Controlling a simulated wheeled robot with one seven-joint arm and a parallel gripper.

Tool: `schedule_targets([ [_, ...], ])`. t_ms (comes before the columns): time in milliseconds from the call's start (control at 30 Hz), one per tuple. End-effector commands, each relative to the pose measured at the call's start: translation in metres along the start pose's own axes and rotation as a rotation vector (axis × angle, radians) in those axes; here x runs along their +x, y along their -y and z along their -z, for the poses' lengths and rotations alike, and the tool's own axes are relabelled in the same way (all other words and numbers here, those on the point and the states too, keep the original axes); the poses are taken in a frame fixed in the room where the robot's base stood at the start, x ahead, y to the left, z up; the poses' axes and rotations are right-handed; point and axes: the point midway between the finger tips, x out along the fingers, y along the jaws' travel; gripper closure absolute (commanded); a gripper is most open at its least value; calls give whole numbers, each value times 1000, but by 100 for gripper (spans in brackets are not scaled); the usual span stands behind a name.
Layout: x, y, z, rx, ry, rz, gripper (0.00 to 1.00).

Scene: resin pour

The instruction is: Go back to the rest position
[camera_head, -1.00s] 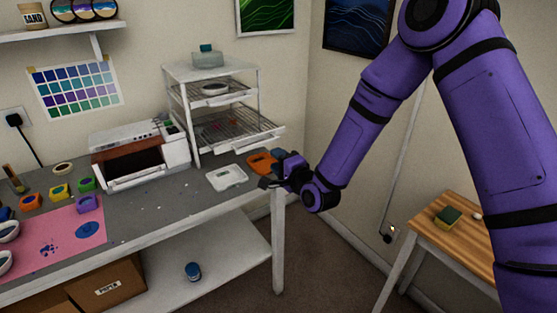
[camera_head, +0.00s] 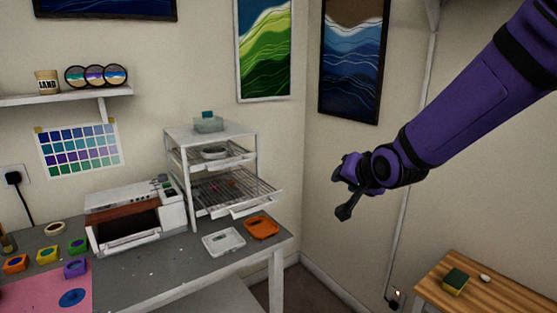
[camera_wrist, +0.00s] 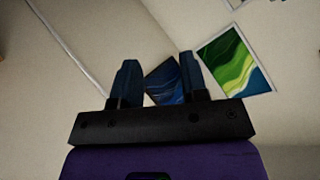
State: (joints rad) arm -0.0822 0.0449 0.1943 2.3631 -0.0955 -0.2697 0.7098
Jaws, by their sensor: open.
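My gripper (camera_head: 347,191) is raised in the air in front of the room corner, right of the workbench (camera_head: 150,285) and above its height. In the wrist view its two dark fingers (camera_wrist: 158,82) stand apart with nothing between them but the wall and a picture behind. An orange tray (camera_head: 261,228) lies flat on the right end of the workbench, well below and left of my gripper. A white tray (camera_head: 223,242) lies beside it on the left.
A white wire rack (camera_head: 168,158) stands at the back of the bench, with a toaster oven (camera_head: 135,217) to its left. A wooden side table (camera_head: 500,297) with a sponge (camera_head: 455,281) is at lower right. Framed pictures (camera_head: 352,60) hang behind my arm. The air around my gripper is clear.

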Motion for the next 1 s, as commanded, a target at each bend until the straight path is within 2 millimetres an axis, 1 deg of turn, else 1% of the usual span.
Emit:
schedule_targets([
  [33, -19, -4, 6, -30, 2, -31, 60],
  [167, -62, -21, 13, -106, 37, -120, 60],
  [200, -76, -26, 14, -128, 52, -146, 60],
  [367, -133, -46, 12, -205, 114, -237, 60],
  [500, -183, -62, 2, -260, 183, -300, 60],
  [567, -204, -70, -4, -281, 216, -322, 60],
  [600, -218, -74, -9, -294, 238, -335, 60],
  [700, -251, -84, -23, -326, 297, -357, 60],
  [800, -280, -92, -37, -352, 353, -368, 60],
  [900, -300, -98, -50, -371, 398, -371, 60],
  [1000, -313, -102, -58, -383, 428, -371, 60],
])
